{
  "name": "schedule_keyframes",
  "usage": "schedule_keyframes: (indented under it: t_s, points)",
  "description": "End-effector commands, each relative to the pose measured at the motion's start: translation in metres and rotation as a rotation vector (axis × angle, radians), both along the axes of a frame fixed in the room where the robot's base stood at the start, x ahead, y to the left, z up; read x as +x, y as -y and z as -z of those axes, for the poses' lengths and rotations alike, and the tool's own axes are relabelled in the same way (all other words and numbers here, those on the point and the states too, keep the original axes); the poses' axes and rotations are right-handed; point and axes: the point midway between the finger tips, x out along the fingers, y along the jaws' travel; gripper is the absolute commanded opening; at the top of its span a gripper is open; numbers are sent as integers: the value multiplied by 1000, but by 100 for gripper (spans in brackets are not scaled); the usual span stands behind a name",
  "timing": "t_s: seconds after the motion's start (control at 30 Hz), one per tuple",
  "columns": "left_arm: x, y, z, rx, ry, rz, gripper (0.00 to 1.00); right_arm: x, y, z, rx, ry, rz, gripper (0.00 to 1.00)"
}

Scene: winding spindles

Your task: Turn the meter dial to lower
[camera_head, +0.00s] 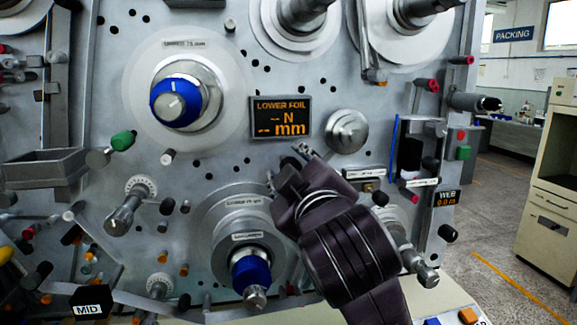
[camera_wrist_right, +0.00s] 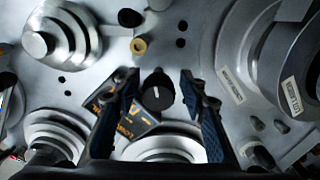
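The meter display (camera_head: 281,117) is a dark panel reading "LOWER FOIL", "-- N" and "-- mm" in orange. It also shows, tilted and partly covered, in the right wrist view (camera_wrist_right: 132,128). A small round black dial (camera_wrist_right: 158,90) with a pale mark on its face is in the middle of that view. In the head view I cannot make out the dial; my right gripper and arm cover the area below the display. My right gripper (camera_head: 287,167) is open, its two fingers (camera_wrist_right: 159,80) on either side of the dial, with visible gaps. My left gripper is not in view.
A blue-hubbed spindle (camera_head: 176,101) stands left of the display and another blue hub (camera_head: 250,273) below. A silver round knob (camera_head: 347,131) protrudes at right. Several rollers and levers crowd the panel.

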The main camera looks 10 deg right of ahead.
Motion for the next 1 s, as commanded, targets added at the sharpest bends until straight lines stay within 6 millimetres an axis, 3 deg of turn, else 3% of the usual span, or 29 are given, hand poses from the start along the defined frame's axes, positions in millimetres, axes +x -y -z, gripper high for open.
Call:
schedule_keyframes:
  t_s: [0.33, 0.7, 1.0]
  points:
    - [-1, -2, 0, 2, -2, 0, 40, -5, 0, -2, 0, 6, 0, 41]
    - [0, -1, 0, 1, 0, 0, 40, -61, -1, -2, 0, 6, -2, 41]
    - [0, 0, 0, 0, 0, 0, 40, -75, 0, -1, 0, 2, 1, 41]
